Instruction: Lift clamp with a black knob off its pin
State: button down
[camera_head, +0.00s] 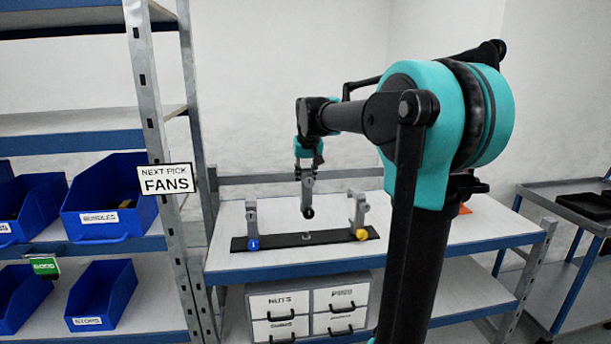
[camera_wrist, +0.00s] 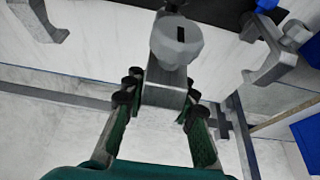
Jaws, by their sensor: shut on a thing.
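The clamp with a black knob (camera_head: 308,212) hangs upright from my gripper (camera_head: 307,174), above the middle of a black bar (camera_head: 285,240) on the workbench. A gap shows between its lower end and the small light pin spot (camera_head: 306,236) on the bar. In the wrist view my gripper (camera_wrist: 160,95) is shut on the grey body of the clamp (camera_wrist: 176,42), with a finger on each side. The clamp's black knob is hard to make out there.
A grey clamp with a blue knob (camera_head: 252,222) stands on the bar at left, and one with a yellow knob (camera_head: 358,217) at right. Labelled drawers (camera_head: 308,308) sit under the worktop. Blue bins (camera_head: 105,200) fill the left shelves. A trolley (camera_head: 575,210) stands at right.

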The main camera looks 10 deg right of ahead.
aim_at(306, 193)
jog(key=shift+f, duration=2.85)
